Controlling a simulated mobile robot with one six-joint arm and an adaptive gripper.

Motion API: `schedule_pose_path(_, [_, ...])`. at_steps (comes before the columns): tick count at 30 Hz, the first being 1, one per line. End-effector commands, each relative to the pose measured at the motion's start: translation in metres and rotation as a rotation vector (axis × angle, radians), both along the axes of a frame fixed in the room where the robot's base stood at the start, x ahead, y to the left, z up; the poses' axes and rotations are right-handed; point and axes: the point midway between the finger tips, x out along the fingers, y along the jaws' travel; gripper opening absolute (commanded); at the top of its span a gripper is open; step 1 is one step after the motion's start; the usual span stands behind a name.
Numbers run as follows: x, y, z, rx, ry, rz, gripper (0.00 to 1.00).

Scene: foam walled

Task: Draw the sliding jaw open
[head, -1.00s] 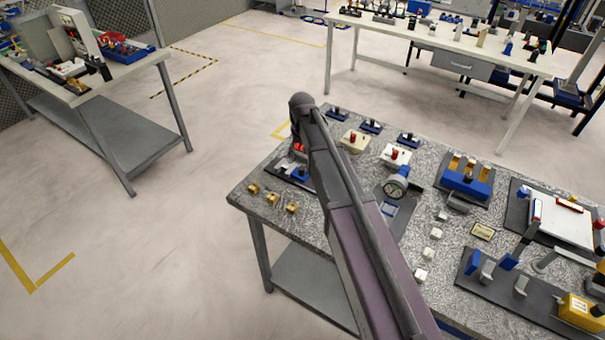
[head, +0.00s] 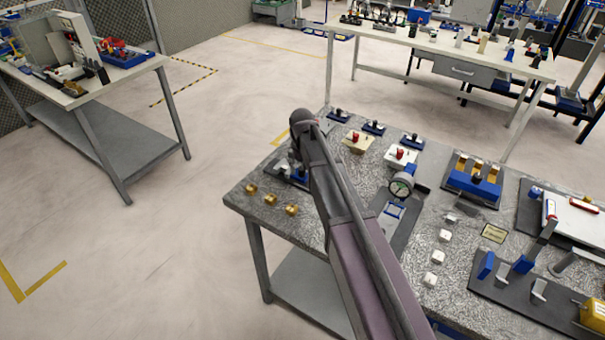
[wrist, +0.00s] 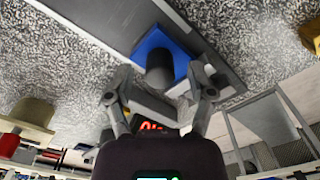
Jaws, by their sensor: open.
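In the wrist view a blue block (wrist: 182,45) with a dark round knob (wrist: 160,72) sits on a flat grey base (wrist: 120,22); it looks like the sliding jaw. Grey metal pieces and a red lit display (wrist: 152,127) show just below it. My gripper (wrist: 160,82) is open, with one finger on each side of the knob. I cannot tell whether either finger touches it. In the head view the blue and grey device (head: 290,178) shows at the bench's left corner, mostly hidden by my arm.
A gauge (head: 401,187), a red-buttoned white box (head: 401,155) and several blue switches lie to the right on the speckled bench top (head: 243,192). The floor left of the bench is clear.

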Motion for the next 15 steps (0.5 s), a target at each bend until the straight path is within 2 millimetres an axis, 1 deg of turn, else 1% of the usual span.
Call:
schedule_pose_path(1, [0.0000,-0.0001,-0.0037,0.000,0.000,0.000,0.70])
schedule_pose_path(4, [0.0000,-0.0002,-0.0053,0.000,0.000,0.000,0.70])
schedule_pose_path(15, [0.0001,-0.0005,-0.0053,0.000,0.000,-0.001,0.70])
